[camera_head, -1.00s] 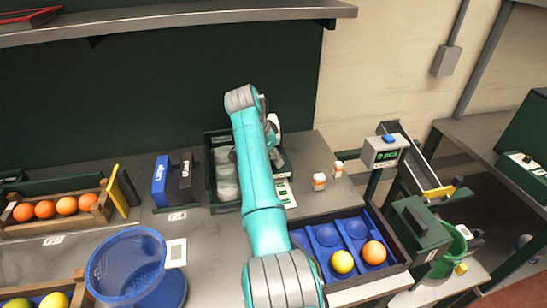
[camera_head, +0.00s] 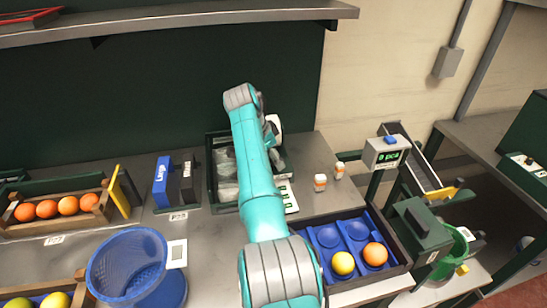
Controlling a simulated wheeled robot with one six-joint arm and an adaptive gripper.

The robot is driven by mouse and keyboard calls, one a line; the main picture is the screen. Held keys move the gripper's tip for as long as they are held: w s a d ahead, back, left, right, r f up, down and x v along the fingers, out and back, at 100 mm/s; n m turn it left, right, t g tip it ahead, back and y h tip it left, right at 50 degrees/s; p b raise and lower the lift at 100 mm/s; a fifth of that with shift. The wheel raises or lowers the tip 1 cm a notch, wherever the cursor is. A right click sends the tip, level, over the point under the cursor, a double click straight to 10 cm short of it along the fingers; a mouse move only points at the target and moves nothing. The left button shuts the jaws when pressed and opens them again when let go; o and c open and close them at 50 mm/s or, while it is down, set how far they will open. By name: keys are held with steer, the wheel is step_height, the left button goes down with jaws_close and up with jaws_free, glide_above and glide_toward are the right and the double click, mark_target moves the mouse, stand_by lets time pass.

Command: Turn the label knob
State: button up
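I cannot make out a clearly marked label knob. A device with a white face and a keypad-like strip (camera_head: 289,196) stands just right of my teal arm, partly hidden by it. My arm rises from the bottom middle and bends near the dark crate. A white and dark part shows beside its upper end, but I cannot tell whether it belongs to my wrist. My gripper's fingers are hidden behind the arm. A blue sign block reading "Large" (camera_head: 161,183) and a dark block (camera_head: 186,181) stand left of the crate.
A dark crate (camera_head: 211,171) with clear bags stands behind the arm. A blue-lined tray (camera_head: 329,265) holds a yellow and an orange fruit. Two small bottles (camera_head: 320,182) stand near it. A grey display box (camera_head: 387,153) has a blue top button. A blue basket (camera_head: 127,264) is front left.

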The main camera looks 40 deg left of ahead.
steer(key=shift+r, duration=0.15)
steer(key=v, duration=1.1)
steer(key=shift+r, duration=0.4)
steer(key=shift+s, duration=0.1)
